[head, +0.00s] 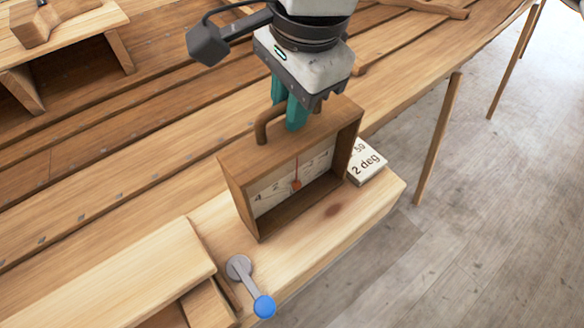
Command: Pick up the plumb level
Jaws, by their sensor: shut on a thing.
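The plumb level (240,190) is a brown wooden box frame with a pale numbered scale and a red needle with a red bob inside. It stands upright on a light wooden block, its open face toward the lower right. A bent wooden handle (261,128) rises from its top. My gripper (287,115) comes down from above with teal fingers at the handle and is shut on it. The far finger and part of the grip are hidden. I cannot tell whether the box's base touches the block.
A small block marked "2 deg" (367,163) sits just right of the level. A grey lever with a blue knob (264,306) is in front. The light wooden block (345,222) ends at the right above open floor. Hull planks (110,185) lie behind, and a wooden plane (40,22) is at upper left.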

